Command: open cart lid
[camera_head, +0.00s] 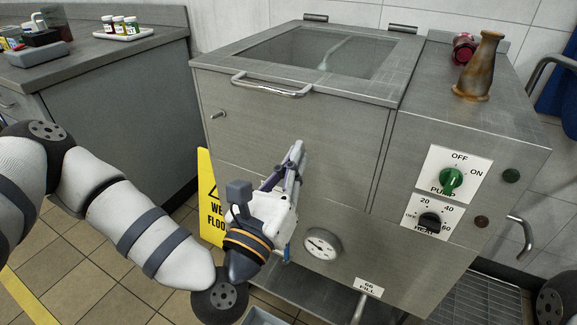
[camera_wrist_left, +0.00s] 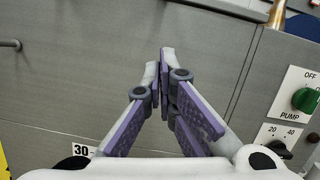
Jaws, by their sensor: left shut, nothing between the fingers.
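The steel cart (camera_head: 290,130) stands in the middle and right of the head view. Its lid (camera_head: 240,58) is shut, lying flat on top, with a window through which a pale utensil shows. A bar handle (camera_head: 272,87) sits at the lid's front edge. My left gripper (camera_head: 297,152) is in front of the cart's front panel, below the handle and apart from it. Its fingers are shut and empty; in the left wrist view the fingertips (camera_wrist_left: 165,52) meet before the bare steel panel (camera_wrist_left: 80,60). My right gripper is not in view.
A brown vase (camera_head: 479,68) and a dark red object (camera_head: 464,47) stand on the cart's right top. Pump knob (camera_head: 451,180) and heat knob (camera_head: 430,221) are on the right front. A gauge (camera_head: 322,244) sits low. A yellow wet-floor sign (camera_head: 210,195) and counter (camera_head: 110,55) are left.

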